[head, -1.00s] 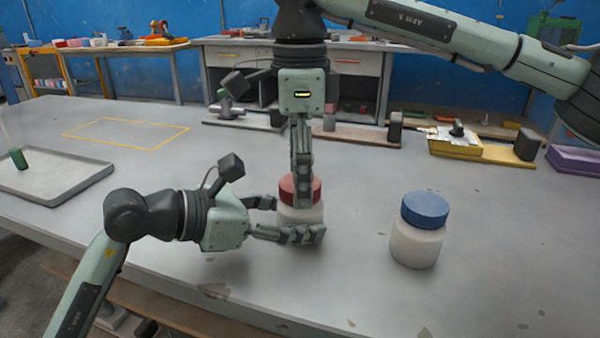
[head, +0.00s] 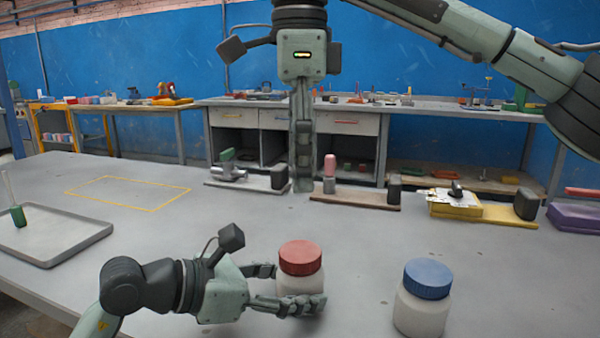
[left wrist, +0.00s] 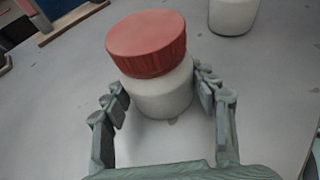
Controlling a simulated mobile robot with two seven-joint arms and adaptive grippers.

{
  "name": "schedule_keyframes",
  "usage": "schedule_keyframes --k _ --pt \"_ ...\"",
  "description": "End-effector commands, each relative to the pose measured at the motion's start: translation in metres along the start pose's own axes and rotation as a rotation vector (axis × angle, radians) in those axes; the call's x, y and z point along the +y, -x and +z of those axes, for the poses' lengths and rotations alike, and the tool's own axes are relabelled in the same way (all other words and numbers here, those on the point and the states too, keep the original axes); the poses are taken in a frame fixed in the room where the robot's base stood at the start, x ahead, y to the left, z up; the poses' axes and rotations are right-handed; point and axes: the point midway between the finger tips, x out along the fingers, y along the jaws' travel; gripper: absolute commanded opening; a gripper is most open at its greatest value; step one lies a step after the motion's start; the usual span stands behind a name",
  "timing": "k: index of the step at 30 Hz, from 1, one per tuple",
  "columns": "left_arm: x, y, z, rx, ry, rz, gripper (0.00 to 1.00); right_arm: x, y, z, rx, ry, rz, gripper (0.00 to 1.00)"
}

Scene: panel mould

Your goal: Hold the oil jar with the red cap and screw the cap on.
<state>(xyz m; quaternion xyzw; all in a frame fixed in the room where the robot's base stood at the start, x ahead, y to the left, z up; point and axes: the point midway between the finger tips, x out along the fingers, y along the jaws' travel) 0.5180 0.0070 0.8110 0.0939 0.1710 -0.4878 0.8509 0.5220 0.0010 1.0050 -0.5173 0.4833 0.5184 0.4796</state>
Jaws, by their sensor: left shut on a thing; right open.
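The oil jar (head: 287,287) is white, with a red cap (head: 300,257) seated on its top, and stands upright on the table. My left gripper (head: 289,286) is shut on the jar's body from the left, with a finger on each side. In the left wrist view the white jar body (left wrist: 163,94) sits between the fingers, and the red cap (left wrist: 147,45) is above them. The cap looks roughly level on the jar. My right gripper (head: 302,185) points down, open and empty, well above the cap.
A second white jar (head: 420,312) with a blue cap (head: 428,278) stands to the right. A grey tray (head: 60,250) with a green item is at left. Fixtures, including a yellow one (head: 452,203), line the table's back. The table's middle is clear.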

Motion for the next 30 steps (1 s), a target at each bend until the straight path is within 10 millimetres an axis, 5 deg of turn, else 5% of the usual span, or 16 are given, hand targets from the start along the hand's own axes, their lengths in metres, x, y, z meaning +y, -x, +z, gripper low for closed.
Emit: schedule_keyframes --k 4,5,10,22,30 --pt "0.000 0.000 -0.001 0.001 0.001 0.000 0.00 0.000 0.000 0.000 0.000 0.000 0.000 0.75" --pt "0.000 0.000 -0.001 0.001 0.001 0.000 0.62 0.000 0.000 0.000 0.000 0.000 0.000 0.75" --pt "0.000 0.000 0.000 0.001 0.001 0.000 0.82 0.000 -0.001 0.000 0.000 0.000 0.000 0.75" --pt "0.001 0.006 -0.001 0.001 0.000 0.002 0.82 0.000 -0.001 0.000 0.000 -0.001 0.000 0.75" --pt "0.001 0.056 -0.001 0.003 -0.002 0.005 0.82 0.000 -0.001 0.000 0.000 0.000 0.000 0.75"
